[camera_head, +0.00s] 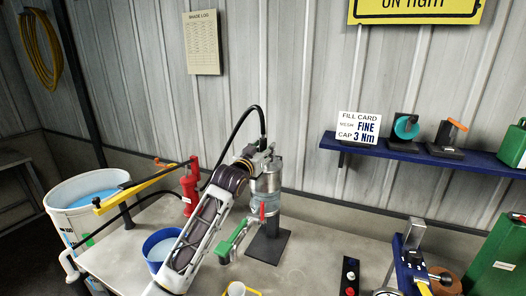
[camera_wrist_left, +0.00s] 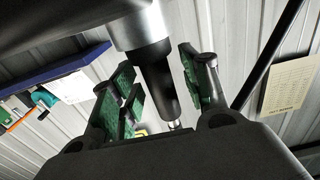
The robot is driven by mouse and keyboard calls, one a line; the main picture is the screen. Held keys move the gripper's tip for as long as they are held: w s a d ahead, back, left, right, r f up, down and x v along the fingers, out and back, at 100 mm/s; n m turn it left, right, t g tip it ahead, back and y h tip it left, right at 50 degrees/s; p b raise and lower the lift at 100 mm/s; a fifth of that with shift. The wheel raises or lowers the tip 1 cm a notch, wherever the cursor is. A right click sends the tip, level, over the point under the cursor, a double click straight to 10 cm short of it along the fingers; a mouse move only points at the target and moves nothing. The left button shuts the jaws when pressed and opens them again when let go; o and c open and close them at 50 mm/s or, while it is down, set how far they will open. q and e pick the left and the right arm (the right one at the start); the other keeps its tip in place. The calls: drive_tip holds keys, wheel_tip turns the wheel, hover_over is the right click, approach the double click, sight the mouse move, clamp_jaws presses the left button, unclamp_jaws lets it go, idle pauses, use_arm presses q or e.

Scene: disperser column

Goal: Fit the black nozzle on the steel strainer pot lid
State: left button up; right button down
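The steel strainer pot (camera_head: 267,183) stands upright on a stand with a black base plate in the head view. The black nozzle (camera_wrist_left: 156,78) shows in the wrist view, in line with a steel cylinder (camera_wrist_left: 143,27) and ending in a small bright tip. I cannot tell whether it is seated on the lid. My left gripper (camera_wrist_left: 164,90) has its green-padded fingers on both sides of the nozzle, with narrow gaps on each side. In the head view my left gripper (camera_head: 260,152) is at the pot's top, partly hiding the lid. My right gripper is out of view.
A green handle (camera_head: 233,240) is below the pot. A blue bucket (camera_head: 160,246), a red pump (camera_head: 189,186) and a yellow arm (camera_head: 125,199) stand left. A blue shelf (camera_head: 400,153) is on the right wall. A blue rack (camera_head: 405,262) and green canister (camera_head: 500,262) stand right.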

use_arm(q)
drive_tip(key=v, duration=1.2)
idle(0.7)
idle(0.9)
